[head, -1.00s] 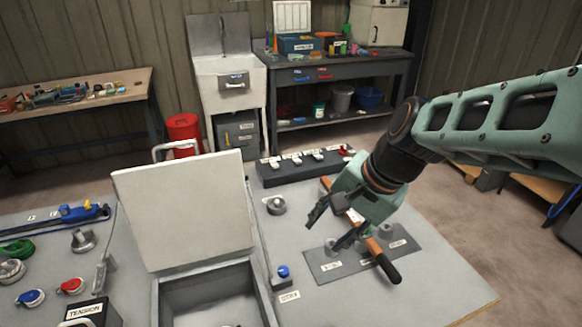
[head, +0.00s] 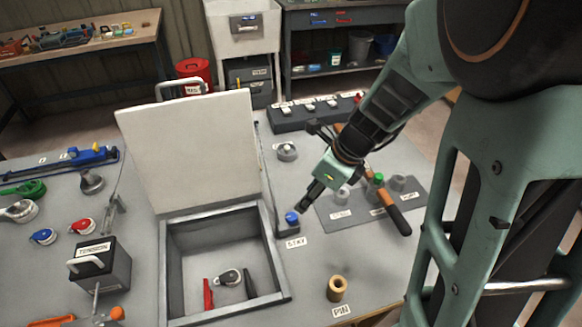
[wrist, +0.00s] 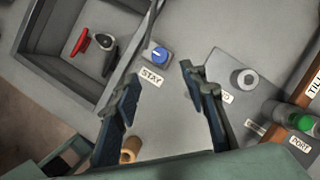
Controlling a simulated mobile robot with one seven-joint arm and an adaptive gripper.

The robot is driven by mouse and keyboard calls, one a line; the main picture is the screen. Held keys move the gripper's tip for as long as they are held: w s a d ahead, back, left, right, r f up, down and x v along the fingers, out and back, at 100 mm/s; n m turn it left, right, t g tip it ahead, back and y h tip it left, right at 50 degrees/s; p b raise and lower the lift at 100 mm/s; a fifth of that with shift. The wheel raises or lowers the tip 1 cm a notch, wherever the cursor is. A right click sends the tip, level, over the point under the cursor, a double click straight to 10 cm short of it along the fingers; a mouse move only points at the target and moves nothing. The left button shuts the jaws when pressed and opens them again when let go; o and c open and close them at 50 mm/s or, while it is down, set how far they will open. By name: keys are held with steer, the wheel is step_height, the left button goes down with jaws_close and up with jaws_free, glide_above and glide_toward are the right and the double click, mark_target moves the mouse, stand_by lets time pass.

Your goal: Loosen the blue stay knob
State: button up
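The blue stay knob (head: 291,218) sits on a small dark block at the right side of an open box (head: 283,277), behind a STAY label (head: 296,242). In the wrist view the knob (wrist: 160,55) shows a pale line across its top. My gripper (head: 303,207) is just above and behind the knob, pointing down at it. In the wrist view its two fingers (wrist: 159,77) are spread apart with nothing between the tips, and the knob lies just beyond them. I cannot tell if a finger touches it. The box lid (head: 192,150) stands up, open.
A grey plate (head: 335,222) with several round posts and a wooden-handled bar (head: 396,213) lies right of the knob. A brass sleeve (head: 337,288) stands by the PIN label in front. A red-handled item (head: 208,295) lies in the box. A TENSION block (head: 103,265) stands left.

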mark_target(292, 216)
steer(key=b+x, duration=0.3)
steer(key=x, duration=0.7)
steer(key=shift+a+f, duration=0.1)
steer(key=shift+f, duration=0.25)
steer(key=shift+c, duration=0.6)
jaws_close()
